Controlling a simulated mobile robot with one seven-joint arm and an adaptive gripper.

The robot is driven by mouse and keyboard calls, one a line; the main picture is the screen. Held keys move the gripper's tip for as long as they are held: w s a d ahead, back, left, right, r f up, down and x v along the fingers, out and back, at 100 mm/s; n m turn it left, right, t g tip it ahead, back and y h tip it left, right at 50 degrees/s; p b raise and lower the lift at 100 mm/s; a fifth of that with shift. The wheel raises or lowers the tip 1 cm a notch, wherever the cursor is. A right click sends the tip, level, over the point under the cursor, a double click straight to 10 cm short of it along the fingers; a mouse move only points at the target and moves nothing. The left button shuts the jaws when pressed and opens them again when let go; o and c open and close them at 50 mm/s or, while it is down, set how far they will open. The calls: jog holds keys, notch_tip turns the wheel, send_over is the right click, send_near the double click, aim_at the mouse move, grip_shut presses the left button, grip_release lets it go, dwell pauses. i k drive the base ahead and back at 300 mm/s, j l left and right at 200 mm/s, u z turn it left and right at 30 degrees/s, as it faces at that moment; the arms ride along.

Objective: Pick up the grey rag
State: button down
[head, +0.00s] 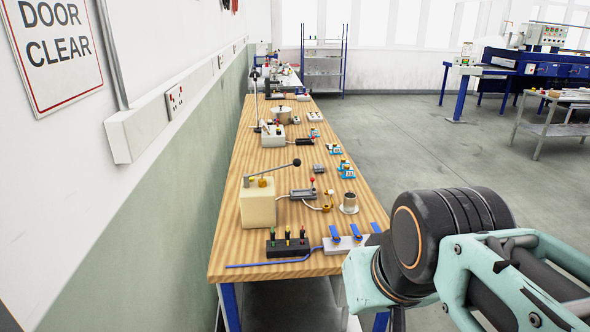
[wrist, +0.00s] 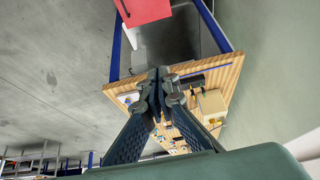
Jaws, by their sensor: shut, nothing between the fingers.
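I cannot make out a grey rag for certain in either view. A small flat grey item (head: 319,168) lies on the wooden bench, but it is too small to tell what it is. My gripper (wrist: 159,82) shows in the wrist view, its fingertips together and empty. It appears in front of the end of the wooden bench top (wrist: 225,75), apart from the things on it. In the head view my arm is at the lower right and hides part of the bench's near right corner; the gripper itself is not visible there.
The wooden bench (head: 240,248) runs along the wall, with a cream box with a lever (head: 257,205), a black switch block (head: 287,246), blue clamps (head: 335,232) and a metal cup (head: 349,203). A red object (wrist: 146,10) shows near the bench frame. Open floor (head: 420,150) lies right.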

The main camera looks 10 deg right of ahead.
aim_at(318, 168)
jog(key=z, duration=0.9)
jog(key=l+z, duration=0.2)
jog(key=z, duration=0.2)
jog(key=l+z, duration=0.2)
jog(key=z, duration=0.2)
jog(key=i+l, duration=0.15)
jog(key=l, duration=0.25)
jog(key=i+l, duration=0.15)
jog(key=l, duration=0.2)
jog(key=i+l+u, duration=0.1)
jog(key=i+l, duration=0.55)
jog(key=i+u, duration=0.3)
jog(key=i, duration=0.2)
jog(key=i+l+u, duration=0.35)
jog(key=i, duration=0.15)
jog(key=i+j+u, duration=0.1)
jog(key=i+u, duration=0.15)
jog(key=i, duration=0.3)
jog(key=i+u, duration=0.3)
jog(key=i, duration=0.25)
jog(key=i+u, duration=0.2)
jog(key=i, duration=0.4)
jog(key=i+l+u, duration=0.15)
jog(key=i, duration=0.4)
